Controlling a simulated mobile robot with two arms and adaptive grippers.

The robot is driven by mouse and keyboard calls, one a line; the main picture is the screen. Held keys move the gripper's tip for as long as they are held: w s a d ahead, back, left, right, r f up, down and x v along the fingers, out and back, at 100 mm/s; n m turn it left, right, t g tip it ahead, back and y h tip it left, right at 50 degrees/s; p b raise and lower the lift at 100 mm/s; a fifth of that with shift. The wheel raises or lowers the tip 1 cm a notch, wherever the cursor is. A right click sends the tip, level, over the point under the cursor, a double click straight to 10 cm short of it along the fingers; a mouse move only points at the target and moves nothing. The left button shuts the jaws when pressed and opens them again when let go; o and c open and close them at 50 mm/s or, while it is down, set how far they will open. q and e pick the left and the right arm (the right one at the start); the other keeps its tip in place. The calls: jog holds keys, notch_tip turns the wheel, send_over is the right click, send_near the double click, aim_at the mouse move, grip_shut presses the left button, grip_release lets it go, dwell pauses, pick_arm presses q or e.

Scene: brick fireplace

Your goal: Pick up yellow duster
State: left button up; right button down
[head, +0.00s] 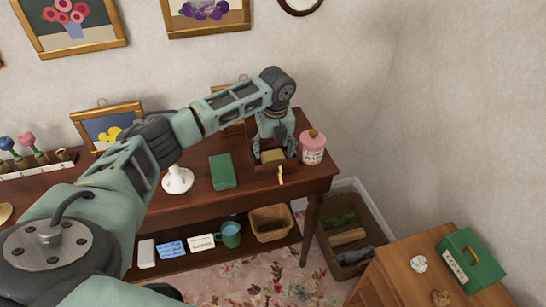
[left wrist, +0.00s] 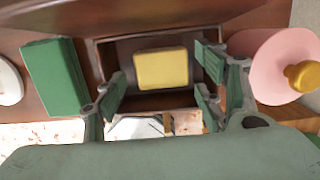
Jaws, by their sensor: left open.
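The yellow duster (head: 272,156) looks like a small yellow block in a dark brown open box (left wrist: 118,48) on the wooden table. In the left wrist view the duster (left wrist: 162,70) lies flat near the middle of the box. My left gripper (head: 274,148) is open and points down above the box. In the left wrist view its fingers (left wrist: 160,88) stand on either side of the duster, apart from it, with nothing held. How far the fingertips are above the duster is hard to tell. My right gripper is not in view.
A green book-like block (head: 222,172) lies left of the box. A pink jar (head: 313,147) stands close on the right. A white stand (head: 177,180) is farther left. The shelf below holds a basket (head: 271,222) and a mug (head: 230,235).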

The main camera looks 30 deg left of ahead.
aim_at(273, 155)
pick_arm(q)
jog(key=f, duration=0.3)
jog(key=shift+w+a, duration=0.1)
jog(key=shift+w, duration=0.1)
jog(key=shift+a+f, duration=0.1)
jog(key=shift+f, duration=0.25)
jog(key=c, duration=0.6)
jog(key=shift+c, duration=0.6)
notch_tip(273, 155, up, 18)
jog(key=shift+b, duration=0.45)
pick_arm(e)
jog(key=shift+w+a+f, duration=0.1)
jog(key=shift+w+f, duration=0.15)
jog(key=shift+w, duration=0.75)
